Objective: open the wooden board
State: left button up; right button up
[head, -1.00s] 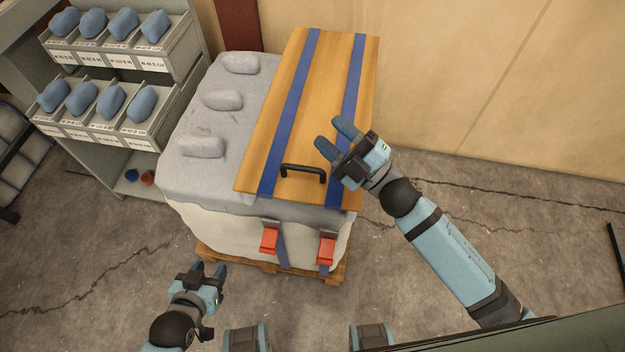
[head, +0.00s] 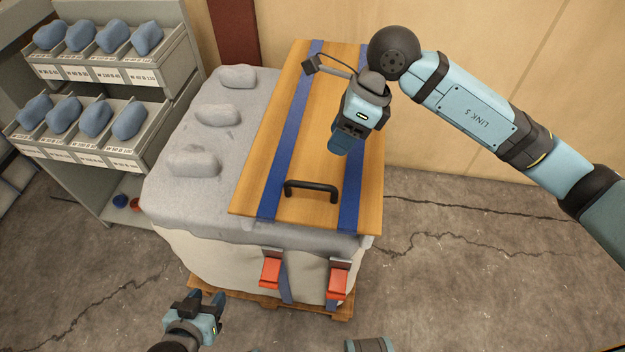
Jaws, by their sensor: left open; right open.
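The wooden board (head: 318,126) lies flat on the right part of a grey padded block (head: 213,130). A black handle (head: 311,187) is fixed near the board's front edge. Two blue straps (head: 292,135) run along the board, and red buckles (head: 271,270) hang at the block's front. My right gripper (head: 339,146) is above the board, behind the handle, pointing down toward the front and apart from the handle. It is open and empty, though its fingers overlap in this view. My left gripper (head: 206,300) is open and empty, low in front of the block's left part.
A grey rack (head: 165,100) with blue pillows (head: 130,121) in labelled bins stands at left. A wooden pallet (head: 325,305) is under the block. A tan wall (head: 510,80) is behind. The cracked floor (head: 470,250) at right is clear.

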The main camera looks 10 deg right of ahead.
aim_at(310, 183)
jog(key=x, duration=1.2)
jog(key=shift+a+f, duration=0.1)
grip_shut()
